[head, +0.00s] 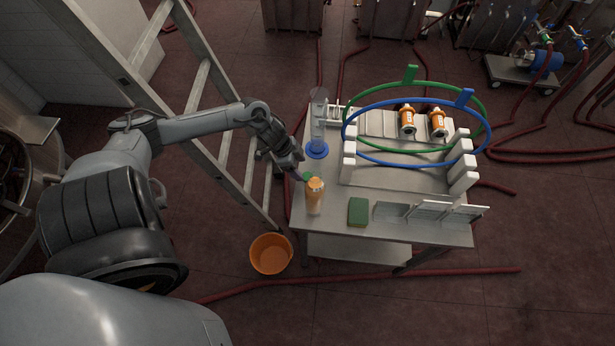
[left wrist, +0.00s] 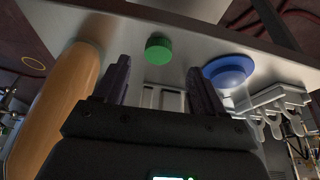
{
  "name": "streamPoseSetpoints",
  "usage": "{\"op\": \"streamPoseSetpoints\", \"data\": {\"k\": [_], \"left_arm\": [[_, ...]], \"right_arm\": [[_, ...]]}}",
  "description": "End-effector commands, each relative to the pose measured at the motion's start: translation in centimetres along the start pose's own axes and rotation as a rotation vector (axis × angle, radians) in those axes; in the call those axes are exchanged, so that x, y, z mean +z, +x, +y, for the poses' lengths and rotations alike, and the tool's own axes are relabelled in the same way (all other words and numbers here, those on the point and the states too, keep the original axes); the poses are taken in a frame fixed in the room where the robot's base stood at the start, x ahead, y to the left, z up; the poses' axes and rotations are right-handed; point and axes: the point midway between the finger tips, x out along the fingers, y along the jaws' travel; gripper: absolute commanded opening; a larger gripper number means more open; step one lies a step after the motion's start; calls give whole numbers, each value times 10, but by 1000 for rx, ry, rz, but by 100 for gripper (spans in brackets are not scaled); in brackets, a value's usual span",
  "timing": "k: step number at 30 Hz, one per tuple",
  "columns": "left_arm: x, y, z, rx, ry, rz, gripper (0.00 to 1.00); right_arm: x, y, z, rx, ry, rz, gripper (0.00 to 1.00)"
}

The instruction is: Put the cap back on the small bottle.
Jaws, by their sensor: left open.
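The small bottle (head: 315,198) is orange and stands upright near the front left corner of the metal table. In the left wrist view it is the orange body (left wrist: 62,112) at the left, beside my fingers. The green cap (head: 308,176) shows just behind the bottle's top. In the left wrist view the cap (left wrist: 158,48) appears on the table top, apart from the bottle, in line with the gap beyond my fingertips. My left gripper (head: 301,173) is open and empty, close to the cap and bottle; the fingers also show in the left wrist view (left wrist: 158,75). My right gripper is not in view.
A blue round base (head: 317,150) with a clear tube stands behind the cap. A green sponge (head: 358,212) lies right of the bottle. Green and blue hoops surround a rack with orange-white canisters (head: 407,122). An orange bucket (head: 271,254) is on the floor.

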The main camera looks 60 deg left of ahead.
Motion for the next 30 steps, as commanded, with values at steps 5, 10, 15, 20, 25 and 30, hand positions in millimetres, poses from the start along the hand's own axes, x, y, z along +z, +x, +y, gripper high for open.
{"op": "streamPoseSetpoints", "data": {"k": [5, 10, 15, 20, 25, 30], "left_arm": [[0, 0, 0, 0, 0, 0, 70], [-2, 15, 2, 2, -3, 3, 70], [-4, 37, 2, 1, -3, 2, 70], [-4, 50, 2, 0, 0, 1, 70], [-3, 52, 2, 0, 1, -1, 70], [-3, 52, 2, 0, 1, -1, 70]], "right_arm": [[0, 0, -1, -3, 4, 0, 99], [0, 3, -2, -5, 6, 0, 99], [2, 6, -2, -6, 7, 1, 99], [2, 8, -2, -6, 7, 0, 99], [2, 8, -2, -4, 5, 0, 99], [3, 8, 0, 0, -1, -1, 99]]}}
